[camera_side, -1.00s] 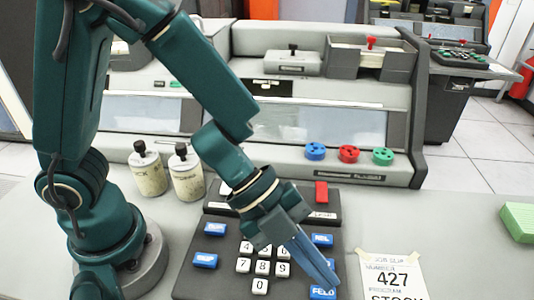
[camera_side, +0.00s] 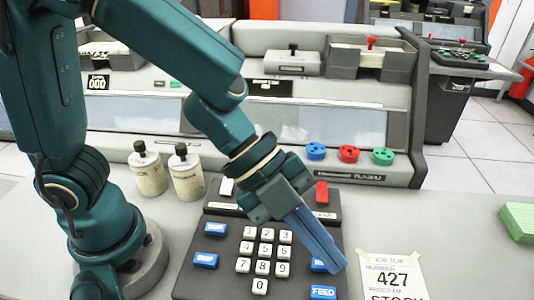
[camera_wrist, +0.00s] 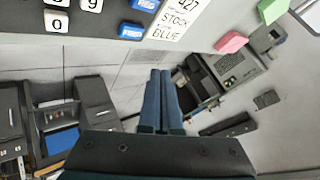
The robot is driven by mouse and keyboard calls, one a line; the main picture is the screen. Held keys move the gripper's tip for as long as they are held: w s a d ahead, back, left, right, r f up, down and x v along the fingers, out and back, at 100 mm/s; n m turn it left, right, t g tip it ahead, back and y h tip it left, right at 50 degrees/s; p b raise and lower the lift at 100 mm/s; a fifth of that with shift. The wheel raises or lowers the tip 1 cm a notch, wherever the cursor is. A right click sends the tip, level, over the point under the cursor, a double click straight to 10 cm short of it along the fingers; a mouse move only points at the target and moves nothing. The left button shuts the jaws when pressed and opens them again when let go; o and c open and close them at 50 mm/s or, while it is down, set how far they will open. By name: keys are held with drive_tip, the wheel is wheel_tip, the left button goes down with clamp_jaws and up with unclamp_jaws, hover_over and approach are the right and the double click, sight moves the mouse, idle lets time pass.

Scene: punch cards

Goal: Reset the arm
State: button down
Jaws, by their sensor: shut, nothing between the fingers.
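My gripper (camera_side: 338,266) is shut and empty, with its blue fingers held together. In the side view it hangs over the right part of the dark keypad (camera_side: 222,270), in front of a blue key there. The keypad has white number keys, blue keys and a red key (camera_side: 321,192). The blue FEED key (camera_side: 322,292) shows below the fingertips. In the wrist view the shut fingers (camera_wrist: 160,75) point up the picture, with part of the keypad (camera_wrist: 100,28) at the top left. I cannot tell the exact height above the keys.
A job slip (camera_side: 393,278) reading 427 lies right of the keypad. Two cream bottles (camera_side: 148,175) stand behind it at the left. A console with blue, red and green knobs (camera_side: 348,154) stands behind. A green block (camera_side: 519,221) lies far right. The desk between slip and block is clear.

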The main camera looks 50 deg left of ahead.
drive_tip(key=w+a+r+n+t+y, duration=0.3)
drive_tip(key=w+a+r+n+t, duration=0.15)
drive_tip(key=a+r+n, duration=0.35)
drive_tip(key=w+a+r+n+t+y, duration=0.35)
drive_tip(key=a+r+n+t, duration=0.2)
drive_tip(key=a, duration=0.35)
drive_tip(key=s+a+f+n+g+y, duration=0.25)
drive_tip(key=s+a+n+y, duration=0.25)
drive_tip(key=a+n, duration=0.25)
drive_tip(key=s+d+f+n+g+h, duration=0.1)
drive_tip(key=s+d+f+g+h, duration=0.2)
drive_tip(key=s, duration=0.5)
wheel_tip(320, 180, down, 4)
drive_tip(key=shift+s+d+r+n+g, duration=0.25)
drive_tip(key=shift+s+d+n+g, duration=0.15)
drive_tip(key=shift+d+g, duration=0.55)
